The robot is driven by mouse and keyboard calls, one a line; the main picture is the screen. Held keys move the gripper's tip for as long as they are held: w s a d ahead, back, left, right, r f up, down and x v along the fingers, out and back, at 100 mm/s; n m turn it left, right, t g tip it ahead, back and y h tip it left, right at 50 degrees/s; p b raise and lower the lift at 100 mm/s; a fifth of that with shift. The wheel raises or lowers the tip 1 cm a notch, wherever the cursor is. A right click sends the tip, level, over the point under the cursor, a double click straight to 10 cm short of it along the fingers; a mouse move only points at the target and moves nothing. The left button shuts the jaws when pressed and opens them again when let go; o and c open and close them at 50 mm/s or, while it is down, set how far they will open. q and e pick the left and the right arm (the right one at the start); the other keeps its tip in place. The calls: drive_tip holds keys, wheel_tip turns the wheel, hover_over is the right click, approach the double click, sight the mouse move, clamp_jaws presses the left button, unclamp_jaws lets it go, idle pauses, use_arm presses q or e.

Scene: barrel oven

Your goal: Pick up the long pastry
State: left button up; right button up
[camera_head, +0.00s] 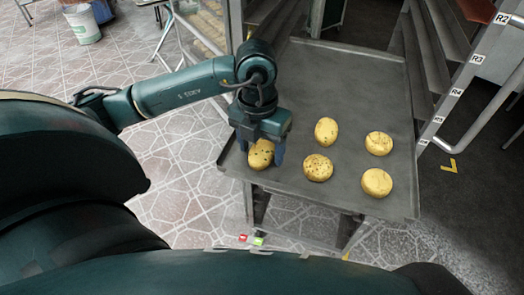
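Several golden, speckled pastries lie on a dark grey tray (330,80). One pastry (261,154) is at the tray's left front edge, with my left gripper (262,152) pointing down over it. The gripper's fingers are on either side of this pastry; whether they press on it cannot be told. Its top is partly hidden by the gripper. To the right are an oval pastry (326,131), a round speckled pastry (318,167), another pastry (378,143) and a round pastry (377,182). My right gripper is not in view.
The tray rests on a metal stand over a tiled floor. Its back half is bare. A rack with labelled levels (455,92) and a curved handle (480,125) stand at the right. A white bucket (83,24) is at the far left.

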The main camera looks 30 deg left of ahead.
use_arm(q)
drive_tip(key=c, duration=0.8)
